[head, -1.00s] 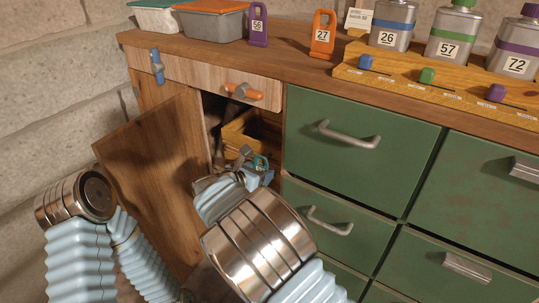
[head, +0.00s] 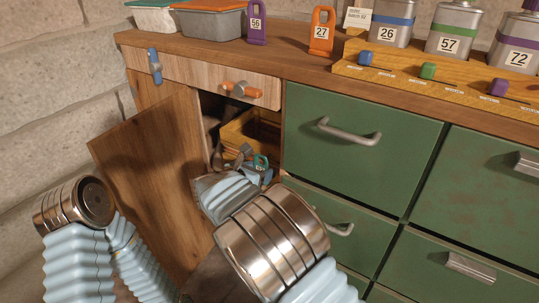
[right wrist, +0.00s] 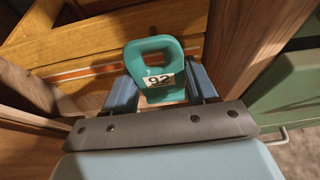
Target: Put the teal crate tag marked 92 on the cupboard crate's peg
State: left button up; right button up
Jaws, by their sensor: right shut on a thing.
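The teal tag marked 92 (right wrist: 154,66) is upright between the fingers of my right gripper (right wrist: 162,90), with its looped top and number showing in the right wrist view. In the head view the tag (head: 261,161) is small and partly covered by my gripper (head: 254,168), which is shut on it at the open cupboard's mouth. The yellow wooden crate (head: 238,133) sits inside the cupboard, just beyond the tag; its front boards (right wrist: 80,50) show in the right wrist view. My left gripper is out of view.
The cupboard door (head: 150,170) hangs open on the left. Green drawers (head: 360,140) with metal handles stand close on the right.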

jog(key=shift+b, duration=0.45)
jog(key=shift+w+d+f+b, duration=0.1)
jog(key=shift+w+d+b, duration=0.5)
jog(key=shift+w, duration=0.2)
dwell(1.2)
jog(key=shift+f+b, duration=0.35)
jog(key=shift+b, duration=0.2)
dwell(0.4)
jog(key=o, duration=1.1)
jog(key=shift+c, duration=0.2)
jog(key=v, duration=1.4)
jog(key=shift+p, duration=0.45)
